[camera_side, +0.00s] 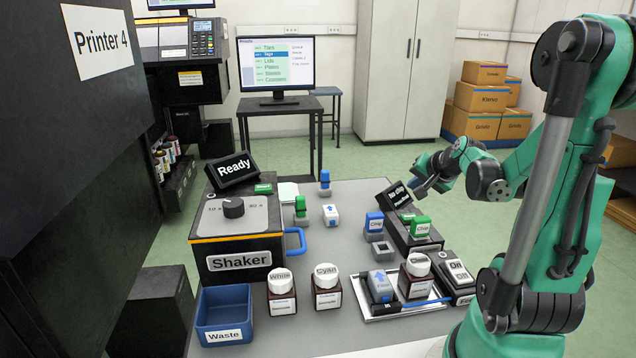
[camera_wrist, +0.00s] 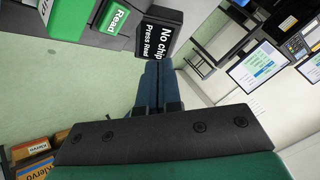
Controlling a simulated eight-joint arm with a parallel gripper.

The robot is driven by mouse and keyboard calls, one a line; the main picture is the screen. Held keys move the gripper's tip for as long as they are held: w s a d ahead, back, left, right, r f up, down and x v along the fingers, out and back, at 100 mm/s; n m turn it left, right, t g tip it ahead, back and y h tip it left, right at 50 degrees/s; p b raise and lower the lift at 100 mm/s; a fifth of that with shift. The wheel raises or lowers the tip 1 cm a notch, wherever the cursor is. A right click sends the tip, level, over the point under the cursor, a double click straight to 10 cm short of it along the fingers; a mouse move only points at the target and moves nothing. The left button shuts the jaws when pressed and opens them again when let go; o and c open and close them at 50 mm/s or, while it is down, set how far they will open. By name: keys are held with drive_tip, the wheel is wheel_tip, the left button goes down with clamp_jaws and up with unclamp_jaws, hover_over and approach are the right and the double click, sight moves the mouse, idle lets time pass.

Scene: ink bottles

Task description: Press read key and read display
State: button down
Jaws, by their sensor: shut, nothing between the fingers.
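The chip reader (camera_side: 428,241) stands at the right of the grey table. Its tilted black display (camera_side: 398,195) shows white text. In the wrist view the display (camera_wrist: 158,35) reads "No chip" and "Press Read". The green Read key (camera_wrist: 117,17) is left of the display there; in the side view a small green patch (camera_side: 407,217) shows below the display. A green-topped block (camera_side: 420,227) sits on the reader. My gripper (camera_side: 420,189) is shut and empty beside the display, apart from the key. Its dark fingers (camera_wrist: 158,64) point toward the display's lower edge in the wrist view.
The shaker (camera_side: 238,262) with a "Ready" sign (camera_side: 234,169) stands left. Bottles labelled White (camera_side: 281,292) and Cyan (camera_side: 326,288), a blue waste bin (camera_side: 223,314) and a metal tray (camera_side: 404,308) line the front. Blue-topped (camera_side: 374,226) and green-topped (camera_side: 301,208) blocks stand mid-table.

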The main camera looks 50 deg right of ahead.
drive_tip(key=shift+f, duration=2.45)
drive_tip(key=shift+f, duration=0.15)
drive_tip(key=shift+f, duration=0.25)
drive_tip(key=shift+r, duration=0.2)
idle(0.4)
drive_tip(key=shift+r, duration=0.25)
drive_tip(key=shift+r, duration=2.5)
